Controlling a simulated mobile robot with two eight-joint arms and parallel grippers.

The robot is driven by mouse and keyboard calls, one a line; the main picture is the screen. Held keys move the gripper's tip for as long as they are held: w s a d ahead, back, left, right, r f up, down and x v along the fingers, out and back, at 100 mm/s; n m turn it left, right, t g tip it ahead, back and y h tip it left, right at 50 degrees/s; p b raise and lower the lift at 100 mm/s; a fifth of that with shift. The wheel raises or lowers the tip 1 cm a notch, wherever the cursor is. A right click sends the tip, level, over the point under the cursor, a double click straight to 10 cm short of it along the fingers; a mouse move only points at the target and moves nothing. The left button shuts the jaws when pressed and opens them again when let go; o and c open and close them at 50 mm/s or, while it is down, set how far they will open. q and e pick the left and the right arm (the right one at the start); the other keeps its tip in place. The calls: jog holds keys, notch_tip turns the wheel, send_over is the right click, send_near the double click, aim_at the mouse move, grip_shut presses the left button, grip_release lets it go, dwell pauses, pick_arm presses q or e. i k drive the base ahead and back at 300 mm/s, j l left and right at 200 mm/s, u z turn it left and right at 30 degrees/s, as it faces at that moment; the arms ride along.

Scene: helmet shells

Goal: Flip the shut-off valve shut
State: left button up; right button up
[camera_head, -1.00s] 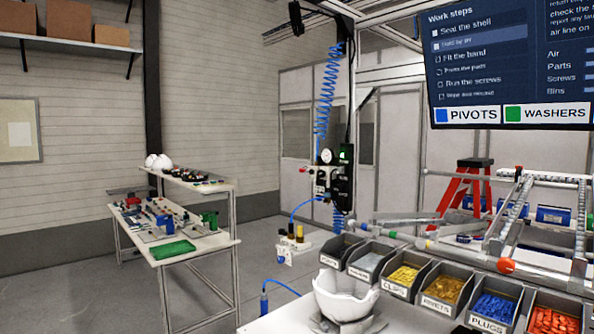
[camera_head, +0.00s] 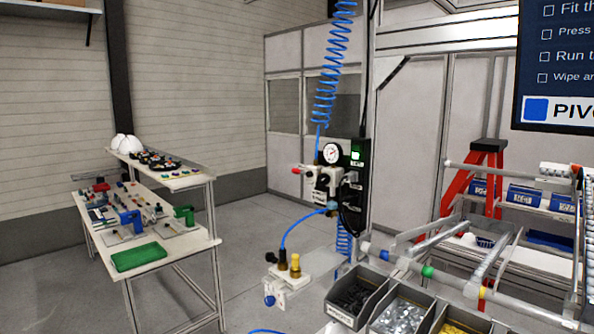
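An air unit (camera_head: 327,180) with a round pressure gauge (camera_head: 331,153) is mounted on the post right of centre. A small red knob or handle (camera_head: 296,170) sticks out from its left side; it looks like the shut-off valve, but its exact position is too small to tell. A blue hose runs from the unit down to a white manifold block (camera_head: 286,280) with yellow fittings and a blue knob (camera_head: 269,300). Neither of my grippers shows in the view.
Parts bins (camera_head: 357,301) stand at the bottom right, below a rail frame (camera_head: 470,262). A red stepladder (camera_head: 461,190) is behind. A side table (camera_head: 180,179) with helmets and tools stands at the left. The floor (camera_head: 255,225) between is clear. A coiled blue hose (camera_head: 325,85) hangs above.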

aim_at(309, 173)
jog(key=j, duration=0.6)
jog(key=k+j, duration=0.1)
jog(key=j, duration=0.5)
jog(key=i+j, duration=0.1)
jog(key=j, duration=0.25)
jog(key=i+j, duration=0.1)
jog(key=j, duration=0.25)
jog(key=i+j, duration=0.1)
jog(key=j, duration=0.25)
jog(key=i+j, duration=0.35)
jog(key=i, duration=0.15)
jog(key=i+j+z, duration=0.15)
jog(key=i+j, duration=0.2)
jog(key=i, duration=0.15)
jog(key=i+l, duration=0.35)
jog(key=i, duration=0.2)
